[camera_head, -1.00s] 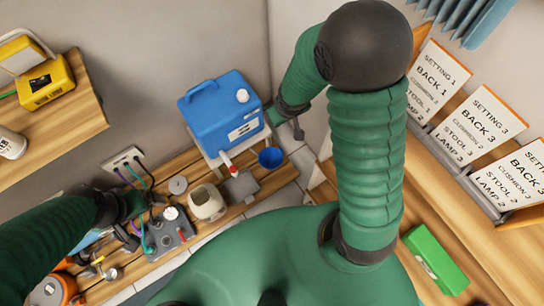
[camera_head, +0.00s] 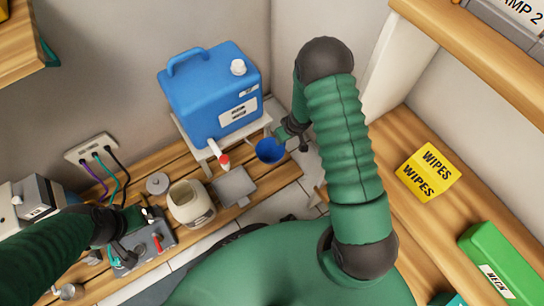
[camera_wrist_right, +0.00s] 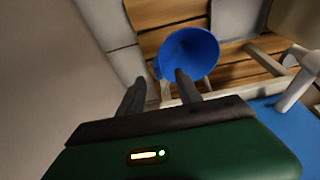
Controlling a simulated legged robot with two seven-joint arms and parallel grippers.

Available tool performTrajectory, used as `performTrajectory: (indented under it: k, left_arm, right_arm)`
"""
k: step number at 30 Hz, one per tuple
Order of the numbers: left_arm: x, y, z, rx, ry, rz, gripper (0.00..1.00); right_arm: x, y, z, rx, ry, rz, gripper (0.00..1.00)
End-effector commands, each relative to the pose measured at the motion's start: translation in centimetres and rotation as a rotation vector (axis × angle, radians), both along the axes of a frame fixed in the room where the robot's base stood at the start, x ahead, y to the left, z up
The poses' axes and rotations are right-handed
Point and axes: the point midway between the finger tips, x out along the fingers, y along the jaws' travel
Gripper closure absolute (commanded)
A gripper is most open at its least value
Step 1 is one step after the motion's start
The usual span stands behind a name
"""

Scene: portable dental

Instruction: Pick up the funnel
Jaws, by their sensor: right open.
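The blue funnel (camera_head: 270,150) is near the front right corner of the white stand that bears the blue jug, its wide mouth facing up. It also shows in the right wrist view (camera_wrist_right: 188,50), just beyond my right fingertips. My right gripper (camera_head: 291,141) is at the funnel's right side. In the wrist view its two fingers (camera_wrist_right: 160,88) are apart, with one fingertip overlapping the funnel's lower edge; I cannot tell whether they touch. My left gripper (camera_head: 125,240) is over a grey box at the lower left; its fingers are too unclear to read.
The blue jug (camera_head: 212,92) with a red-tipped spout stands on the white stand (camera_head: 200,158). A grey tray (camera_head: 233,187), a cream pot (camera_head: 189,204) and a grey box (camera_head: 148,250) are on the low bench. Yellow wipes (camera_head: 428,172) and a green box (camera_head: 500,262) lie to the right.

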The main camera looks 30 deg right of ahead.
Motion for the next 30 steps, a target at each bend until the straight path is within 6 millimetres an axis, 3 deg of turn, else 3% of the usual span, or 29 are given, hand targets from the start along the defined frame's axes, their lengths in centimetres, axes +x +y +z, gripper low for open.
performTrajectory:
  k: [9, 18, 27, 30]
  left_arm:
    - [0.0, 0.0, -4.0, 0.0, 0.0, 0.0, 0.0]
    - [0.0, 0.0, -4.0, 0.0, -0.001, 0.0, 0.0]
    - [0.0, 0.0, -4.0, 0.0, -0.001, 0.0, 0.0]
    - [0.0, 0.0, -4.0, 0.0, -0.001, 0.0, 0.0]
  right_arm:
    - [1.5, 0.0, -5.3, -0.001, 0.001, 0.001, 0.59]
    - [1.8, 0.1, -5.5, -0.001, 0.0, 0.0, 0.59]
    - [1.8, 0.0, -5.5, -0.002, 0.0, -0.001, 0.98]
    - [1.7, 0.0, -5.5, -0.003, 0.001, -0.001, 1.0]
